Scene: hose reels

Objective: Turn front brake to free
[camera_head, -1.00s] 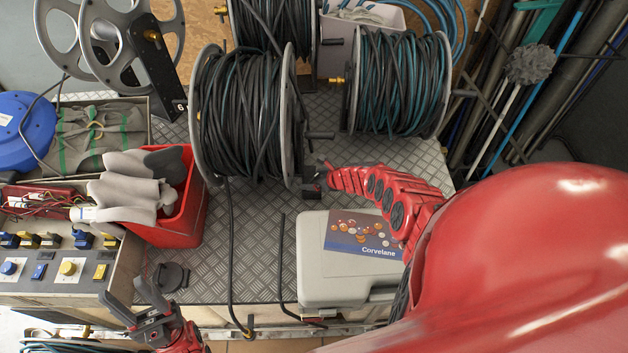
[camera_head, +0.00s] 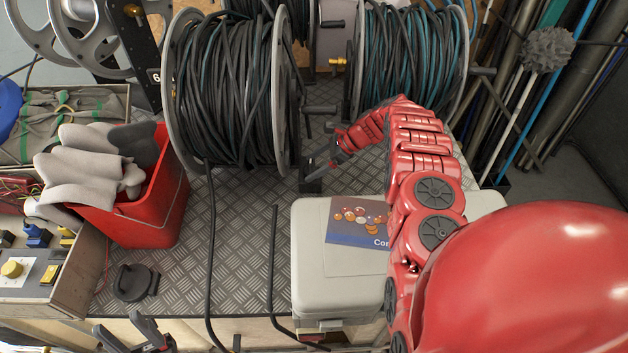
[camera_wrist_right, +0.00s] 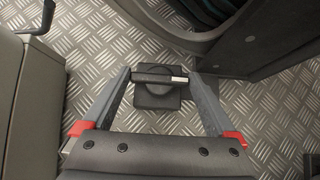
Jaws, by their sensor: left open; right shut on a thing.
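A black brake knob with a bar handle on a square plate (camera_wrist_right: 158,97) sits on the checker-plate deck in the right wrist view. A pale mark shows at the right end of its handle. My right gripper (camera_wrist_right: 160,75) is shut on this handle, with one finger at each end. In the head view my right gripper (camera_head: 322,172) is low beside the right flange of the nearest cable reel (camera_head: 230,95), and the knob there is mostly hidden. My left gripper (camera_head: 133,335) is open and empty at the bottom edge, partly cut off.
A grey case (camera_head: 340,285) with a booklet stands close in front of the right gripper. A second black knob (camera_head: 133,282) is on the deck at front left. A red bin with gloves (camera_head: 160,205) stands at left. Another reel (camera_head: 410,60) is behind the right arm.

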